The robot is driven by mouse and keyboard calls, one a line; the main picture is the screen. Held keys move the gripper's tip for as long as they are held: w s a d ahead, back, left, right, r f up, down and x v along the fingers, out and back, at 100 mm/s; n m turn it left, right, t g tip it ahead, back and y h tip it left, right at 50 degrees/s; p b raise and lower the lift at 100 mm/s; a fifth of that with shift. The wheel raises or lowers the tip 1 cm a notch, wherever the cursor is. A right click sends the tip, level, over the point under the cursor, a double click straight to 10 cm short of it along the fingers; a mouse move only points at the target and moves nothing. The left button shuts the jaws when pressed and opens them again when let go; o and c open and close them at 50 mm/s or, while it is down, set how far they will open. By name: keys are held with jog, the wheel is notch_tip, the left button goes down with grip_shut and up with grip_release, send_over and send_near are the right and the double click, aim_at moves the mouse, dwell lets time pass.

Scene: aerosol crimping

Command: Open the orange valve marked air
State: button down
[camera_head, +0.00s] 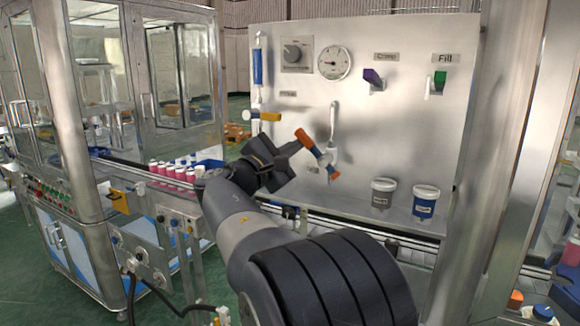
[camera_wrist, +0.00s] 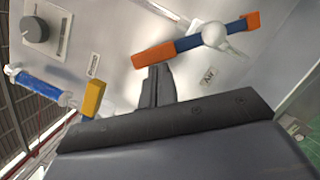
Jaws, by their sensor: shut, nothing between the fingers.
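The air valve has a bar handle (camera_head: 318,154) with orange ends and a blue middle, on the steel panel. In the head view the bar slants from upper left to lower right. In the wrist view the handle (camera_wrist: 200,40) crosses the top, with a white hub and an AIR label (camera_wrist: 208,76) below it. My gripper (camera_head: 294,150) is shut and empty, just left of the handle. In the wrist view its fingertips (camera_wrist: 157,72) are at the handle's left orange end. I cannot tell whether they touch it.
A yellow-handled valve (camera_head: 270,116) is left of the air valve. Two tubs (camera_head: 425,204) stand on the shelf at right. Pink cans (camera_head: 172,172) stand left of my arm.

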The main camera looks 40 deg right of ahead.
jog(key=m, duration=0.1)
jog(key=s+r+m+b, duration=0.1)
jog(key=m, duration=0.1)
jog(key=r+m+g+b, duration=0.1)
jog(key=m, duration=0.1)
jog(key=shift+s+d+r+y, duration=0.1)
jog(key=shift+s+d+y, duration=0.2)
jog(key=shift+s+d+r+m+g+y+b, duration=0.15)
jog(key=shift+s+d+r+m+y+b, duration=0.2)
jog(key=shift+m, duration=0.7)
jog(key=shift+s+d+r+m+g+y+b, duration=0.15)
jog(key=shift+s+r+m+b, duration=0.35)
jog(key=shift+m, duration=0.55)
jog(key=shift+s, duration=0.1)
